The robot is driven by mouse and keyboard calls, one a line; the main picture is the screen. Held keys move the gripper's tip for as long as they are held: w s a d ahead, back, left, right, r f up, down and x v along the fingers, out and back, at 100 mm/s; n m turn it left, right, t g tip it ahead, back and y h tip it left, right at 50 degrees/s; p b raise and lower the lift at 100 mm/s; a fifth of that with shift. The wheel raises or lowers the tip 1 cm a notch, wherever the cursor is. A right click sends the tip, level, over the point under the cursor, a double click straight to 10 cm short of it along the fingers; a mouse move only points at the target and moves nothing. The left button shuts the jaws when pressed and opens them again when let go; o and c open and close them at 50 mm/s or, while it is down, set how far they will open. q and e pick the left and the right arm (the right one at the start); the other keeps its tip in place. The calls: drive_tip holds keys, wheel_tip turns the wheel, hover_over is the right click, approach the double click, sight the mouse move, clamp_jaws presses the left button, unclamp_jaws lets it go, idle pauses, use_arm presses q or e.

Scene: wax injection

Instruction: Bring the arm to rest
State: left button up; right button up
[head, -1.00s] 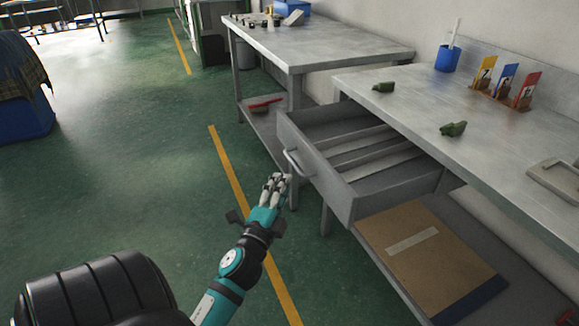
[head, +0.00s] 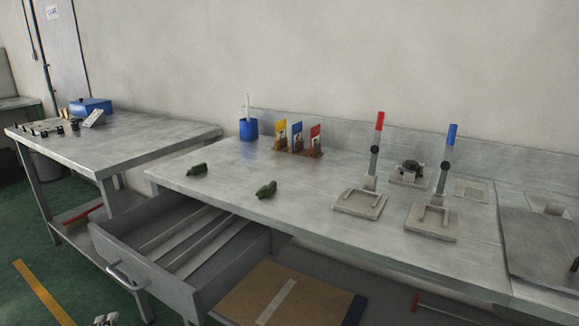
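The tip of my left gripper (head: 105,319) just shows at the bottom edge of the head view, below the handle of the open drawer (head: 125,275) and apart from it. Most of the gripper and its arm are cut off by the frame, so whether it is open or shut cannot be told. I see nothing held at the visible tips. My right gripper is out of view.
The drawer sticks out from the metal workbench (head: 330,225). Two green pieces (head: 197,170) (head: 266,190) lie on the bench, with a blue cup (head: 248,129), coloured cards (head: 298,140) and two lever clamps (head: 360,203) (head: 431,222) behind and right. A second table (head: 150,145) stands left.

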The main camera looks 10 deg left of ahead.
use_arm(q)
drive_tip(key=s+d+f+n+g+h, duration=0.15)
drive_tip(key=d+f+n+g, duration=0.25)
drive_tip(key=f, duration=0.5)
drive_tip(key=s+d+f+n+g+h, duration=0.1)
drive_tip(key=d+f+n+g+h, duration=0.2)
drive_tip(key=f, duration=0.6)
drive_tip(key=s+d+f+n+g+h+p, duration=0.15)
drive_tip(key=s+d+f+g+h, duration=0.25)
drive_tip(key=s+d+f+g, duration=0.65)
drive_tip(key=s+f+p, duration=0.5)
drive_tip(key=s+p, duration=0.3)
drive_tip(key=s, duration=0.2)
drive_tip(key=s+f+p, duration=0.5)
drive_tip(key=s+p, duration=0.4)
drive_tip(key=s, duration=0.2)
drive_tip(key=shift+s+a+f+t+y, duration=0.15)
drive_tip(key=shift+a+f+t+y, duration=0.1)
drive_tip(key=shift+f+t+y, duration=0.15)
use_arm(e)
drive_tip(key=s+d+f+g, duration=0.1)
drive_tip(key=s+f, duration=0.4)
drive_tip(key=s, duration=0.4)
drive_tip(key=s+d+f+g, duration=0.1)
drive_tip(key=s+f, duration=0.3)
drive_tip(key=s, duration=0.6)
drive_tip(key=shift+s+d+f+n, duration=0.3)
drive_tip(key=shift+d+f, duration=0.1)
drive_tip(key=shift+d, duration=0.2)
